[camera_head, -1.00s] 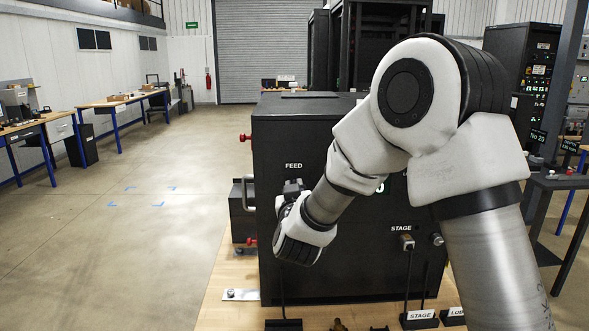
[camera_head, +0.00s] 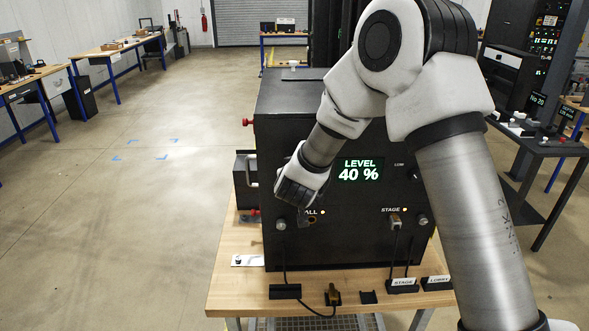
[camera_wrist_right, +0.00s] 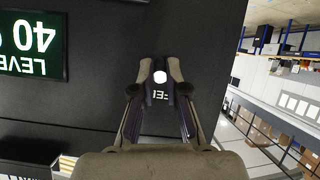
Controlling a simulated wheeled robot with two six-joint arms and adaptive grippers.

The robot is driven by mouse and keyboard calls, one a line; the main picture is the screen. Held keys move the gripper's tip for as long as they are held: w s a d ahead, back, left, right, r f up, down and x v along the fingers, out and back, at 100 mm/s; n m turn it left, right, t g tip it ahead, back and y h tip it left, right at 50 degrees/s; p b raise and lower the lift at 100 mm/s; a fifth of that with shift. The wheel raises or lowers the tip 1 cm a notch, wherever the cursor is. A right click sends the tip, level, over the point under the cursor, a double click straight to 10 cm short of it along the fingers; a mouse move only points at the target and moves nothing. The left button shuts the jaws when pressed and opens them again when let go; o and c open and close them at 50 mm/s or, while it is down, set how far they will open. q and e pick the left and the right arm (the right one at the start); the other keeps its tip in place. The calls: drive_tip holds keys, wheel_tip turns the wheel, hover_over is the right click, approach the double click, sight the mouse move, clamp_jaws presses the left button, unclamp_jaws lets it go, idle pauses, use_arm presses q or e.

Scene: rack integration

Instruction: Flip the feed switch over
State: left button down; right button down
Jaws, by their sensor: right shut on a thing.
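The black cabinet (camera_head: 330,250) stands on the wooden table. In the right wrist view the panel is upside down, and a partly covered FEED label (camera_wrist_right: 159,95) shows between my gripper's fingers. My right gripper (camera_wrist_right: 160,72) is shut at the feed switch, with its fingertips on either side of a bright white spot (camera_wrist_right: 159,76). The fingers hide most of the switch, so I cannot tell which way it points. In the head view my right wrist covers the switch and its label. My left gripper is in neither current view.
A LEVEL display (camera_head: 360,171) reads 40 %. Below it are a STAGE connector (camera_head: 396,222) and a partly hidden label ending in ALL. Cables hang to the wooden table (camera_head: 236,285), where small holders sit. A red knob (camera_head: 248,122) sticks out left. Open floor lies left.

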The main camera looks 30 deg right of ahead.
drive_tip(key=c, duration=1.2)
unclamp_jaws()
drive_tip(key=shift+w, duration=0.1)
drive_tip(key=v, duration=1.1)
drive_tip(key=shift+s, duration=0.3)
drive_tip(key=shift+s+a, duration=0.1)
drive_tip(key=shift+a, duration=0.05)
